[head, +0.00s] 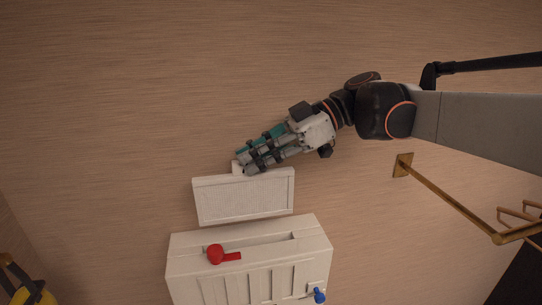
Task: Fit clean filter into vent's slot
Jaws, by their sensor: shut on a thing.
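The clean filter (246,201) is a white framed rectangular panel with a small tab on its top edge. My gripper (243,164) is shut on that tab, and its fingers partly hide it. The filter appears just above the vent in the picture, tilted slightly. The vent (250,283) is a white box with vertical panels on its front. Its slot (275,241) is a long narrow opening in the top face. A red lever (217,254) lies over the left part of the slot. A gap shows between the filter's lower edge and the vent.
A blue knob (319,295) sits at the vent's lower right. A brass rail (450,200) is mounted on the wall at right. A yellow and black object (22,284) is at the lower left corner. The wood-grain wall around the filter is bare.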

